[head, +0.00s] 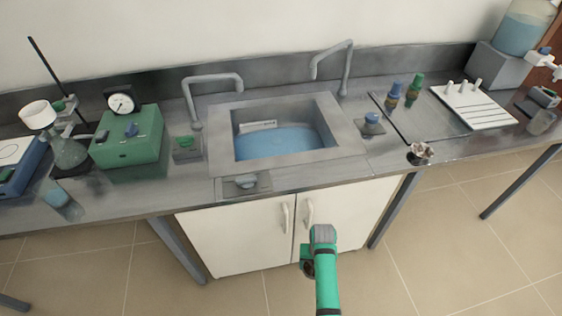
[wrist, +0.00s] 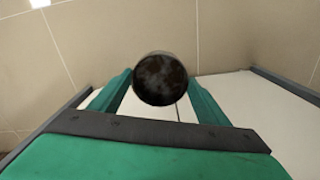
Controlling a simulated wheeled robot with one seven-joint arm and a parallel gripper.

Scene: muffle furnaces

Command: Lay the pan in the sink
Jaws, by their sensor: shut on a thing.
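The pan (wrist: 160,78) is dark, round and blackened, and shows between the two green fingers of my gripper (wrist: 160,85) in the wrist view. My gripper is shut on it. In the head view my green arm end is low in front of the white cabinet doors, below the counter edge. A small dark brown part beside it (head: 308,268) may be the pan; most of it is hidden. The sink (head: 345,150) is a grey square basin with a blue bottom, set in the counter above and behind my gripper. A pale labelled thing shows inside its far wall.
Two grey taps (head: 212,79) (head: 346,62) stand behind the sink. A green box with a gauge (head: 130,140) and a flask (head: 68,152) are left. Bottles (head: 413,88) and a white rack (head: 478,108) are right. A valve knob (head: 420,151) is near the front edge. The tiled floor is clear.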

